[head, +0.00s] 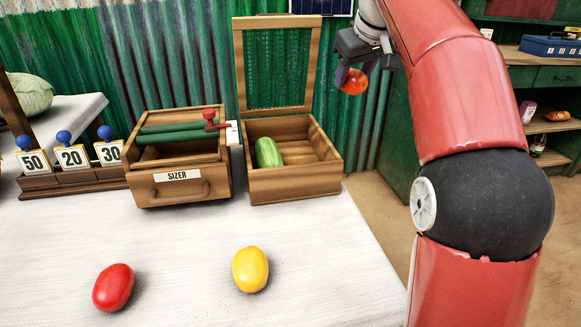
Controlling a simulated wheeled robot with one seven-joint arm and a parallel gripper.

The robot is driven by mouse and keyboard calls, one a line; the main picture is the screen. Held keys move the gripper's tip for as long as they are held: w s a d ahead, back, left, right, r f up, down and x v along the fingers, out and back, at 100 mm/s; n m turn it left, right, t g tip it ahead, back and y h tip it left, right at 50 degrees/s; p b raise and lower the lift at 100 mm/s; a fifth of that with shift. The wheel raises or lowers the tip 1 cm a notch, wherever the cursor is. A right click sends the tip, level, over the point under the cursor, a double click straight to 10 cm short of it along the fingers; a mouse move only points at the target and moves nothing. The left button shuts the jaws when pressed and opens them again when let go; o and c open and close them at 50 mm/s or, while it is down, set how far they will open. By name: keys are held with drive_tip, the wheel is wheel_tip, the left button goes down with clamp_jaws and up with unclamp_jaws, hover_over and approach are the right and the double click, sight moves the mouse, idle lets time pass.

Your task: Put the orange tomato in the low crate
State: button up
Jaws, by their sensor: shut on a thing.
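The orange tomato (354,83) is held in my gripper (346,77), raised above and right of the wooden crate. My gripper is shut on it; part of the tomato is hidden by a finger. The low wooden crate (295,186) stands on the white table, its mesh lid (238,65) raised upright at the back. A green striped cucumber-like vegetable (269,152) lies inside the crate at the left; the right part of the crate floor is bare.
A red tomato (113,287) and a yellow one (250,269) lie on the white table (330,270) in front. A wooden box marked SIZER (180,190) stands left of the crate. Number cards (72,157) stand farther left. My arm covers the right side.

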drive_tip(key=a+r+m+h, duration=0.2)
drive_tip(key=a+m, duration=0.2)
drive_tip(key=a, duration=0.6)
drive_tip(key=b, duration=1.2)
approach(303, 159)
drive_tip(key=shift+w+d+r, duration=0.1)
drive_tip(key=shift+w+r, duration=0.1)
drive_tip(key=shift+w, duration=0.9)
drive_tip(key=shift+f+b, duration=1.25)
drive_tip(key=shift+f, duration=1.05)
drive_tip(key=shift+r, duration=0.15)
drive_tip(key=o, duration=0.8)
drive_tip(key=shift+c, duration=0.2)
